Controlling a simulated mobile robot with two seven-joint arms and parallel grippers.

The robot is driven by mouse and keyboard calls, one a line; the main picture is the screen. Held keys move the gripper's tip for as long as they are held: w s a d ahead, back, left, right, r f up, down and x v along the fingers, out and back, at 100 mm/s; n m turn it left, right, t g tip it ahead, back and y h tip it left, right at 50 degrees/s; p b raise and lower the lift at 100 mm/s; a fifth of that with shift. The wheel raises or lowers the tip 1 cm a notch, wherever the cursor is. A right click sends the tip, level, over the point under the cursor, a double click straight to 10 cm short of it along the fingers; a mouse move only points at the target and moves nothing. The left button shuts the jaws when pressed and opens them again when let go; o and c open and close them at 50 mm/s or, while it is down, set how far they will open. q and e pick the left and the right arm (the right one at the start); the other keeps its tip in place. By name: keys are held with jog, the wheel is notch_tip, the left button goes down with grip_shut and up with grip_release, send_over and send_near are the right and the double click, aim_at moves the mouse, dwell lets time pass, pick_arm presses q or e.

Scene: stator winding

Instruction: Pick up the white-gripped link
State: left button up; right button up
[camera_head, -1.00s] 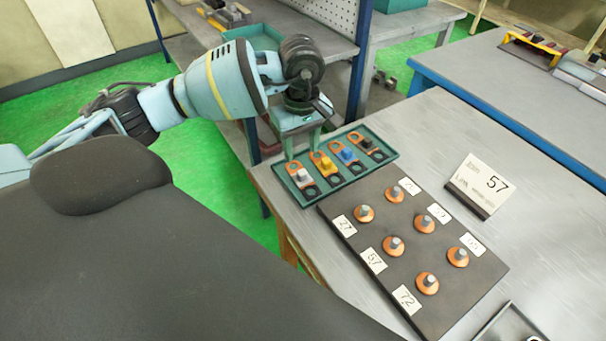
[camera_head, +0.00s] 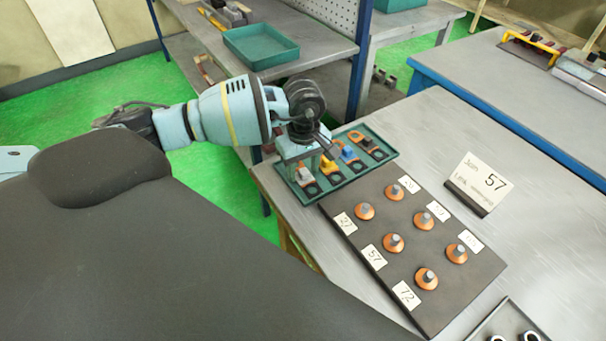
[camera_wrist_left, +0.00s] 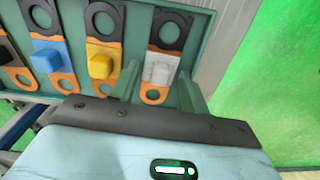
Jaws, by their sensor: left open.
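The white-gripped link (camera_head: 305,175) lies in the green tray (camera_head: 345,186), at the near left end of a row of links. In the left wrist view its white grip (camera_wrist_left: 160,68) sits between a dark ring end and an orange ring end. My left gripper (camera_head: 306,168) is open above the tray at this link. In the left wrist view its two fingers (camera_wrist_left: 158,76) stand on either side of the white grip, with gaps visible. Whether the fingertips reach the tray floor is hard to tell. My right gripper is not in view.
Links with yellow (camera_head: 328,165), blue (camera_head: 350,154) and dark (camera_head: 367,142) grips lie alongside; the yellow one is close to a finger. A dark board (camera_head: 440,307) with copper-coloured posts and number labels adjoins the tray.

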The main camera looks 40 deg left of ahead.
aim_at(302, 173)
pick_arm(q)
grip_shut()
jog(key=shift+r, duration=0.1)
jog(key=shift+r, duration=0.4)
jog(key=r, duration=0.1)
jog(key=s+r, duration=0.1)
jog(key=shift+r, duration=0.3)
jog(key=s+d+r+b, duration=0.1)
jog(key=s+d, duration=0.1)
jog(key=s, duration=1.2)
jog(key=shift+s+d+r, duration=0.2)
jog(key=shift+s+d, duration=0.05)
jog(key=shift+s, duration=0.15)
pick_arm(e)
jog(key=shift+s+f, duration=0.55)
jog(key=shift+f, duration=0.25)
